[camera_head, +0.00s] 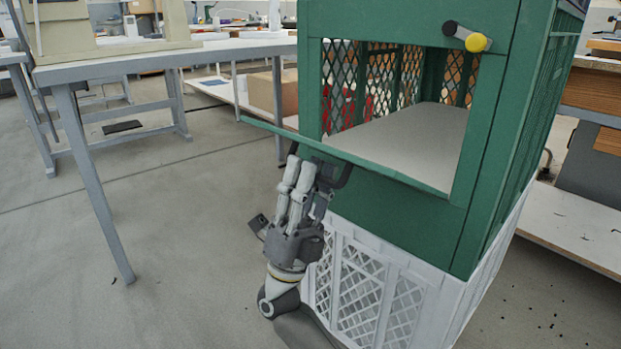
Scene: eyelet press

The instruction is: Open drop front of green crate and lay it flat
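The green crate (400,212) stands at the right with its front opening facing me. Its drop front (268,129) shows as a thin green strip along the bottom of the opening, sticking out to the left past the crate's corner. It is swung down and seen nearly edge-on; I cannot tell whether it is fully flat. My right gripper (318,172) points up from below, close under the strip. Dark parts near its fingertips lie against or just below the panel; contact and finger spread are unclear. A latch (465,37) with black and yellow ends sits above the opening. My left gripper is out of view.
The green crate rests on a white lattice crate (375,285). A grey table (160,58) stands at the left, with a cardboard box (262,93) behind. A low white shelf (575,222) is at the right. The floor left of my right arm is clear.

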